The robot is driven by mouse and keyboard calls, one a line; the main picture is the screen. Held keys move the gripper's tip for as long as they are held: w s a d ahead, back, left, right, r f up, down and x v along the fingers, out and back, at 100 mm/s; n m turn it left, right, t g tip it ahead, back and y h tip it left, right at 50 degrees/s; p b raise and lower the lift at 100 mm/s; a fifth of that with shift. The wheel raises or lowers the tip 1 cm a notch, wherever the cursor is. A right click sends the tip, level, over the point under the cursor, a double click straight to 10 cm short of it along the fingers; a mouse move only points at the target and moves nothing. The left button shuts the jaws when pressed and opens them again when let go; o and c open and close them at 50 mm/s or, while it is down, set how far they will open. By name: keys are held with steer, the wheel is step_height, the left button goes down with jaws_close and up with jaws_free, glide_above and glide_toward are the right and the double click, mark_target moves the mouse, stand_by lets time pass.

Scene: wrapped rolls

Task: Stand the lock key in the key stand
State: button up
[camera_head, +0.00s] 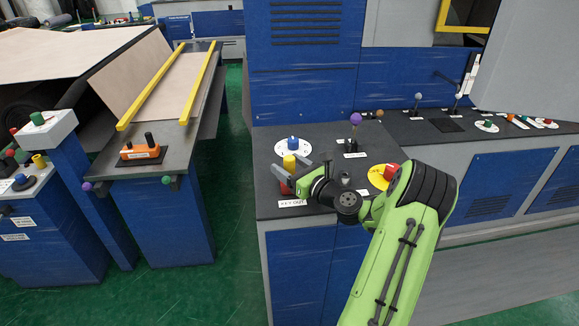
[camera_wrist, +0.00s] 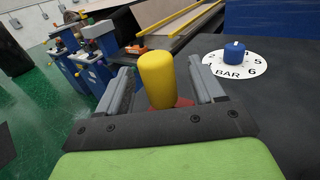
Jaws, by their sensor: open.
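A yellow upright cylinder, which looks like the lock key (camera_head: 290,165), stands on a red base at the left end of the console, behind a "KEY OUT" label. It also shows in the wrist view as the yellow cylinder (camera_wrist: 157,80). My gripper (camera_head: 297,176) is open, with one finger on each side of the yellow cylinder in the wrist view (camera_wrist: 165,88). I see gaps beside it; contact low down is hard to tell. I cannot clearly identify the key stand; a small dark cylinder (camera_head: 345,178) stands just right of my gripper.
A blue knob on a white dial (camera_head: 293,147) is behind the cylinder. A red knob on a yellow disc (camera_head: 383,175) and a purple-topped lever (camera_head: 355,120) stand farther right. An orange block with black knobs (camera_head: 140,152) is on the separate left table. A floor gap lies between.

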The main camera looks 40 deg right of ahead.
steer(key=s, duration=1.5)
steer(key=shift+s+b, duration=0.4)
steer(key=w+a+f+n+g+y, duration=0.1)
steer(key=w+a+n+g+y, duration=0.15)
steer(key=a+n+g, duration=0.6)
steer(key=w+a+f+n+g+y, duration=0.1)
steer(key=w+a+n+g+y, duration=0.15)
steer(key=a+n, duration=1.15)
steer(key=s+a+r+n+h, duration=0.2)
steer(key=s+a+r+n, duration=0.1)
steer(key=s+n, duration=0.4)
steer(key=s+a+r+n+g+h, duration=0.1)
steer(key=s+a+r+n+h, duration=0.1)
steer(key=s+n, duration=0.4)
steer(key=s+a+r, duration=0.1)
steer(key=s+a, duration=0.1)
steer(key=shift+a+r+n+h, duration=0.15)
steer(key=shift+a+n+h, duration=0.15)
steer(key=shift+a+n, duration=0.05)
